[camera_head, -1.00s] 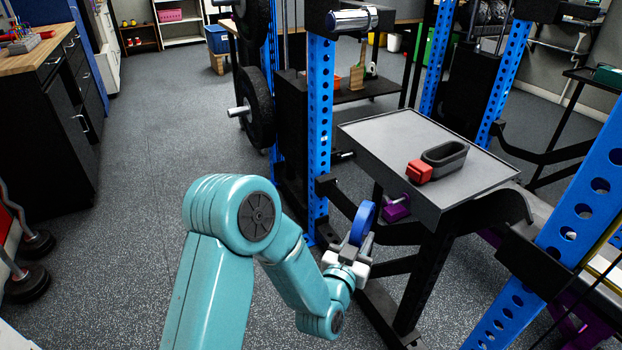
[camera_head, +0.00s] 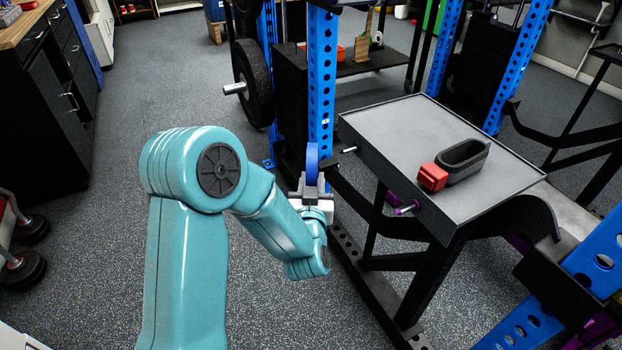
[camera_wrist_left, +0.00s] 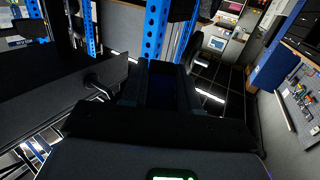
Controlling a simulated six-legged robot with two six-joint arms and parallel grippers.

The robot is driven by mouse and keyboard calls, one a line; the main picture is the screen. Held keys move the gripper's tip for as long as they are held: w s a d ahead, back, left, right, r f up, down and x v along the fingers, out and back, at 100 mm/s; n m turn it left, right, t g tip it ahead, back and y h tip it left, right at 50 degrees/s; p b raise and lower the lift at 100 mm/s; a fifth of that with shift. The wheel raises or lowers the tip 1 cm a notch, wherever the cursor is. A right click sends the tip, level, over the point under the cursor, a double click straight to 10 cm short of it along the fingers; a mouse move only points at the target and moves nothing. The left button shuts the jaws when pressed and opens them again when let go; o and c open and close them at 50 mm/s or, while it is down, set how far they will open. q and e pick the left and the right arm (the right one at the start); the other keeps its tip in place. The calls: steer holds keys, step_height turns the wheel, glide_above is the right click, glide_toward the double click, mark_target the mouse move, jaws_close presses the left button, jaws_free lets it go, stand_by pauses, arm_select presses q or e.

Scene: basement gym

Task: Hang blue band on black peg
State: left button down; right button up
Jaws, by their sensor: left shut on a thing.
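The blue band (camera_head: 312,160) is held upright in my left gripper (camera_head: 312,186), seen nearly edge-on in the head view. In the left wrist view the band (camera_wrist_left: 160,92) is a dark blue patch between the jaws, mostly in shadow. The black peg (camera_head: 349,150) juts from the left side of the grey tray stand, a little right of the band and apart from it. In the left wrist view a dark peg (camera_wrist_left: 95,82) shows left of the gripper. My right gripper is in neither view.
The grey tray (camera_head: 400,125) bears a red block (camera_head: 433,177) and a dark oval holder (camera_head: 463,160). A blue rack post (camera_head: 321,90) stands behind the band. The floor at left is open.

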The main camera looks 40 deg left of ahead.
arm_select(q)
steer(key=w+d, duration=0.4)
steer(key=w, duration=0.4)
steer(key=shift+f, duration=0.45)
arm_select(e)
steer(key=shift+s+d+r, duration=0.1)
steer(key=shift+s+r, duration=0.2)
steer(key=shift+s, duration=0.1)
arm_select(q)
steer(key=shift+w, duration=0.1)
stand_by(0.4)
